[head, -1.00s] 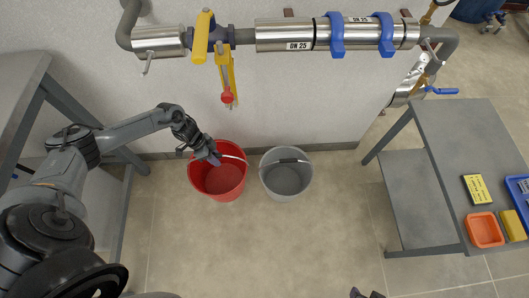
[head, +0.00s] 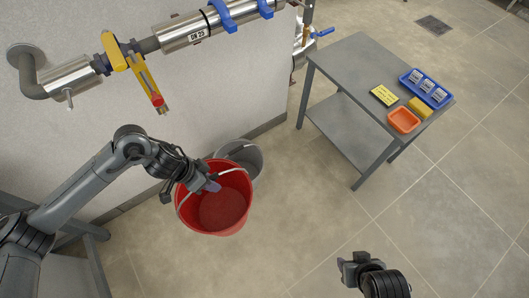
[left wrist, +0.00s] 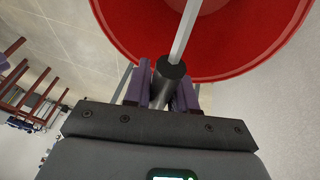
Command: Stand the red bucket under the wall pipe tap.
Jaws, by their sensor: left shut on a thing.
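The red bucket (head: 222,210) hangs upright from its wire handle, apparently above the floor, and partly covers the grey bucket. My left gripper (head: 211,184) is shut on the handle's grip at the bucket's upper left. In the left wrist view, the purple fingers (left wrist: 160,92) close around the dark grip (left wrist: 171,78), with the red bucket (left wrist: 240,50) beyond. The wall pipe (head: 75,72) runs along the upper left, with a small tap (head: 69,101) under its steel section and a yellow-handled valve (head: 115,52). My right gripper (head: 352,264) looks open and empty, low in the picture.
The grey bucket (head: 245,158) stands by the wall behind the red one. A grey table (head: 350,65) at upper right bears an orange bin (head: 404,121), a blue tray (head: 437,97) and a yellow block (head: 420,108). The floor in the middle is clear.

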